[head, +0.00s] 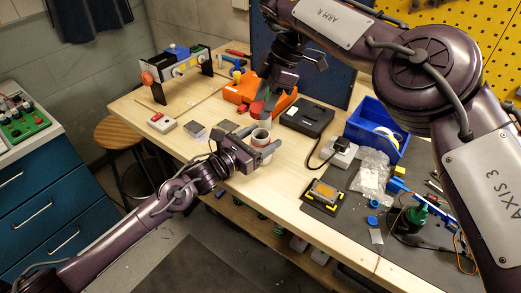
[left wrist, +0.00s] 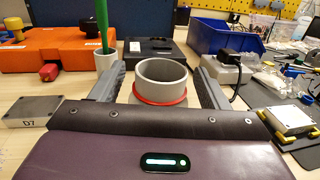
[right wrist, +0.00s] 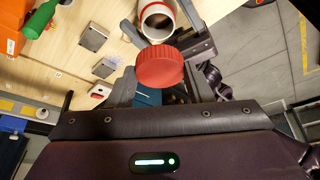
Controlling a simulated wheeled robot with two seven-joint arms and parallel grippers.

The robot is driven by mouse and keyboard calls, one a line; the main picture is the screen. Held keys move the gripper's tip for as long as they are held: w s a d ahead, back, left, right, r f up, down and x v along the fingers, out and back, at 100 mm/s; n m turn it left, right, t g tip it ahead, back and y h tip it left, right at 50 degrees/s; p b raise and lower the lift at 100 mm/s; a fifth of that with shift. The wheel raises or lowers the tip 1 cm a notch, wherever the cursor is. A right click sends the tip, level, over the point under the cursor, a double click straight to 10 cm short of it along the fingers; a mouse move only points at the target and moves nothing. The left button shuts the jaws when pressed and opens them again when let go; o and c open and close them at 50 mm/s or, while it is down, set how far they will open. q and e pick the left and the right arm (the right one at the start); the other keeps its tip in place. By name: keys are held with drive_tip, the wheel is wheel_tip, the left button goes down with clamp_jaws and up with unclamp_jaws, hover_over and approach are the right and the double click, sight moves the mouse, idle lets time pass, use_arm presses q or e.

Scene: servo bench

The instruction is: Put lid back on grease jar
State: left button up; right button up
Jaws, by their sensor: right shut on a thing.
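The open grease jar (head: 260,134) stands upright on the bench. In the left wrist view it is a pale grey cylinder (left wrist: 162,78) with a red ring low around it. My left gripper (head: 262,144) is open, with its fingers on either side of the jar and gaps showing. The round red lid (right wrist: 160,67) is held between the fingers of my right gripper (right wrist: 161,80), which is shut on it. In the head view the lid (head: 257,108) is just beyond the jar, apart from it. The right wrist view shows the jar's open mouth (right wrist: 158,20).
An orange case (head: 240,90) lies behind the jar, and a black box (head: 307,117) to its right. A blue bin (head: 375,130) stands farther right. A small cup with a green-handled thing (left wrist: 104,55) is behind the jar. Small grey blocks (head: 194,130) lie left.

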use_arm(q)
drive_tip(key=c, duration=1.3)
use_arm(e)
hover_over(264, 130)
drive_tip(key=s, duration=0.2)
drive_tip(key=shift+w+f, duration=0.15)
drive_tip(key=shift+f, duration=1.1)
drive_tip(key=shift+w+f, duration=0.1)
drive_tip(key=shift+f, duration=1.1)
drive_tip(key=shift+f, duration=0.85)
drive_tip(key=shift+f, duration=0.3)
use_arm(q)
drive_tip(key=shift+s+d, duration=0.1)
use_arm(e)
drive_tip(key=shift+s+f, duration=0.15)
drive_tip(key=shift+f, duration=0.4)
use_arm(q)
drive_tip(key=shift+s+d+r, duration=0.1)
drive_tip(key=shift+r, duration=0.1)
use_arm(e)
drive_tip(key=shift+f, duration=0.15)
drive_tip(key=shift+r, duration=0.25)
